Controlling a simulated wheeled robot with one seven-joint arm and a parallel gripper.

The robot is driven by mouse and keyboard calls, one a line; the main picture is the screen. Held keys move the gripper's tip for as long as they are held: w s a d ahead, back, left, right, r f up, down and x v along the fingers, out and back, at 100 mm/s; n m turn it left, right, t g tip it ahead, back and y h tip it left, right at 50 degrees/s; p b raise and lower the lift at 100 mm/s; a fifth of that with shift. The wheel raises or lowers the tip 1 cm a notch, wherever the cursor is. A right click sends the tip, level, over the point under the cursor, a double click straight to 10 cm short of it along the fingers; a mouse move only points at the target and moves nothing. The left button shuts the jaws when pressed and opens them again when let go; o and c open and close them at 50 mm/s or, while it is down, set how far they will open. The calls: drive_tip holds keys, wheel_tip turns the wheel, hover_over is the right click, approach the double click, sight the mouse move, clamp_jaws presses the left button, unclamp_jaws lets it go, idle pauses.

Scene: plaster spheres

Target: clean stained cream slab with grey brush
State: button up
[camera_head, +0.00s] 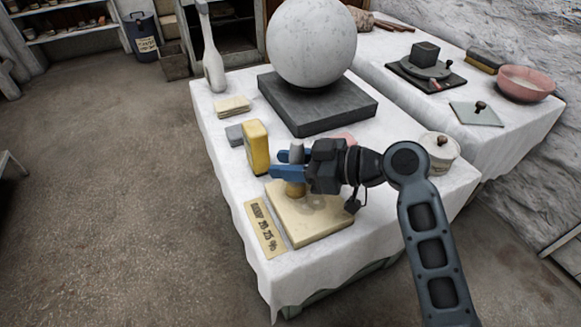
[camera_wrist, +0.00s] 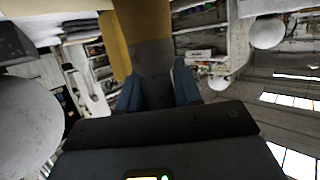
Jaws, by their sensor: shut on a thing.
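The cream slab (camera_head: 318,229) lies flat near the front of the white-covered table, with a faint darker stain (camera_head: 316,203) on its top, partly hidden by my gripper. My gripper (camera_head: 285,165), with blue fingers, is shut on the grey brush (camera_head: 296,151). The brush is roughly upright, grey at the top and tan at the lower end, over the slab's far left part. I cannot tell whether its lower end touches the slab. In the wrist view the brush's grey part (camera_wrist: 153,62) sits between the blue fingers, with a yellow-tan part beyond.
A yellow block (camera_head: 256,147) and a small grey block (camera_head: 234,135) stand left of my gripper. A lettered plate (camera_head: 265,230) lies along the slab's left edge. Behind, a large sphere (camera_head: 311,42) rests on a dark plinth (camera_head: 318,105). A white lidded pot (camera_head: 441,151) stands right.

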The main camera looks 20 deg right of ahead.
sight(298, 154)
drive_tip(key=shift+s, duration=1.5)
drive_tip(key=shift+w, duration=1.5)
drive_tip(key=shift+s+r+p, duration=0.5)
drive_tip(key=shift+s+r, duration=0.25)
drive_tip(key=shift+r+p, duration=0.9)
drive_tip(key=shift+r, duration=0.35)
